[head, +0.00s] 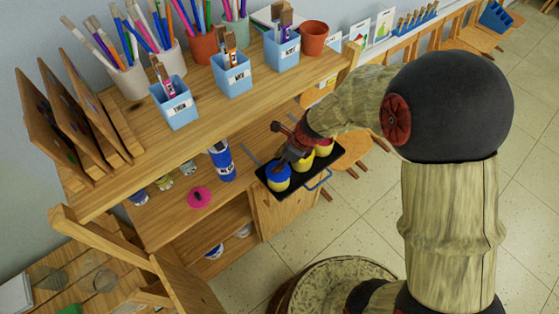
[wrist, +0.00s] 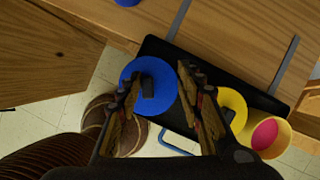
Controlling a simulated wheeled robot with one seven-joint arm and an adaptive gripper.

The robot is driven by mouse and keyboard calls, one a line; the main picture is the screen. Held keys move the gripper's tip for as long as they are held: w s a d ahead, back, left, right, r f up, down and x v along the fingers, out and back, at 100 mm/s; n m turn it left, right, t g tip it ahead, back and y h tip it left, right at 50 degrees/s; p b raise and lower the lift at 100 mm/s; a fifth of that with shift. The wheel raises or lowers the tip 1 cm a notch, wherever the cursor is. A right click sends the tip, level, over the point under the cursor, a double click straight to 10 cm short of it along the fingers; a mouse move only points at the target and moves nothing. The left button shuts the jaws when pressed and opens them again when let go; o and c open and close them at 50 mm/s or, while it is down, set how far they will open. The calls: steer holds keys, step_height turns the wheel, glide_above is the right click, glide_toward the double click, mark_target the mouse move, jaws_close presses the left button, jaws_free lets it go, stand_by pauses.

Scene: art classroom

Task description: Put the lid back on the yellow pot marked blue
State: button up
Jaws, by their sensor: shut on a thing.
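The blue lid (head: 277,171), round with a dark knob, is held by my gripper (head: 284,158) over a yellow pot (head: 280,186) at the near left end of the black tray. In the wrist view the blue lid (wrist: 137,98) shows from above, its knob between the fingers of my gripper (wrist: 158,78). The lid hides the pot's opening. I cannot tell whether the lid touches the rim. Any marking on the pot is too small to read.
The black tray (wrist: 165,52) also holds a yellow-lidded pot (wrist: 232,104) and an open yellow pot with pink inside (wrist: 266,134). A pink lid (head: 200,198) and blue can (head: 222,161) are on the lower shelf. The upper shelf (head: 130,178) overhangs nearby.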

steer(key=o, duration=1)
steer(key=o, duration=0.4)
steer(key=shift+o, duration=0.2)
steer(key=shift+r, duration=0.1)
step_height(320, 180, up, 7)
steer(key=p, duration=0.7)
stand_by(0.4)
